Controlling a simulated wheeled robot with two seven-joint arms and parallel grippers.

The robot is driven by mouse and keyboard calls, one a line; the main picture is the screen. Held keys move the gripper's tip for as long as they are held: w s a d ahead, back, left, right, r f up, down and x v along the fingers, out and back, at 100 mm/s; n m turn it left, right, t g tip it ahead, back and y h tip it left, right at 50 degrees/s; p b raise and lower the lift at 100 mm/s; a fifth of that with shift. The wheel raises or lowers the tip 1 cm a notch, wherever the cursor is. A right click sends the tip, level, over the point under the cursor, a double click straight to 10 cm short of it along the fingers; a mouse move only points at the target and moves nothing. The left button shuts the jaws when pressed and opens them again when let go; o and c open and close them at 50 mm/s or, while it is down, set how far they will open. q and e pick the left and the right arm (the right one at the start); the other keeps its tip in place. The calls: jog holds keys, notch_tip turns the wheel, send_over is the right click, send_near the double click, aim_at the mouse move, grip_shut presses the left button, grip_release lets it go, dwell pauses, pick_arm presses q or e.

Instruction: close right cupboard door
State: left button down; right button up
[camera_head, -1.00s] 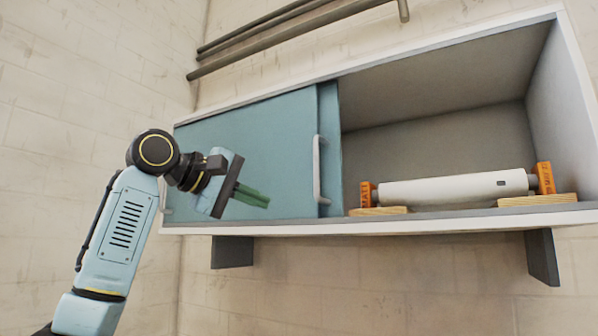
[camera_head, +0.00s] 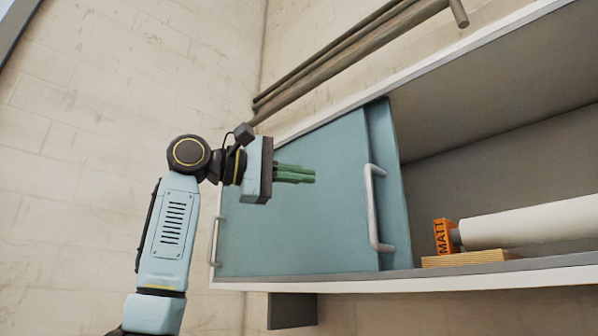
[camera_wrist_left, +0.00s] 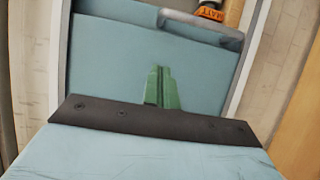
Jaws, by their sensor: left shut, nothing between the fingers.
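The cupboard's pale blue sliding doors overlap at its left side, and its right part stands open. A broad front panel (camera_head: 295,215) covers the left part. A second blue panel (camera_head: 391,190) shows as a narrow strip at its right edge. An upright grey handle (camera_head: 377,210) stands where the two panels meet; I cannot tell which one bears it. It also shows at the top of the left wrist view (camera_wrist_left: 200,24). My left gripper (camera_head: 313,174), with green fingers, is shut and empty in front of the broad panel, left of the handle. My right gripper is not in view.
Inside the open part lie a white roll (camera_head: 530,224) and an orange block marked MATT (camera_head: 445,237) on a wooden base (camera_head: 468,258). Another handle (camera_head: 215,242) is at the far left. Dark pipes (camera_head: 350,55) run along the wall above. A bracket (camera_head: 291,310) is below.

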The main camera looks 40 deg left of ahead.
pick_arm(q)
jog(key=p+x, duration=0.1)
jog(key=x, duration=0.5)
jog(key=shift+w+d+p, duration=0.1)
jog(key=shift+w+p, duration=0.25)
jog(key=shift+p, duration=0.05)
jog(key=shift+s+d+f, duration=0.1)
jog(key=shift+s+d, duration=0.15)
jog(key=shift+d, duration=0.35)
jog(key=shift+s+d+r, duration=0.1)
jog(key=shift+s+d, duration=0.1)
jog(key=shift+d, duration=0.45)
jog(key=shift+s+d+f, duration=0.1)
jog(key=shift+s+d, duration=0.15)
jog(key=shift+d, duration=0.35)
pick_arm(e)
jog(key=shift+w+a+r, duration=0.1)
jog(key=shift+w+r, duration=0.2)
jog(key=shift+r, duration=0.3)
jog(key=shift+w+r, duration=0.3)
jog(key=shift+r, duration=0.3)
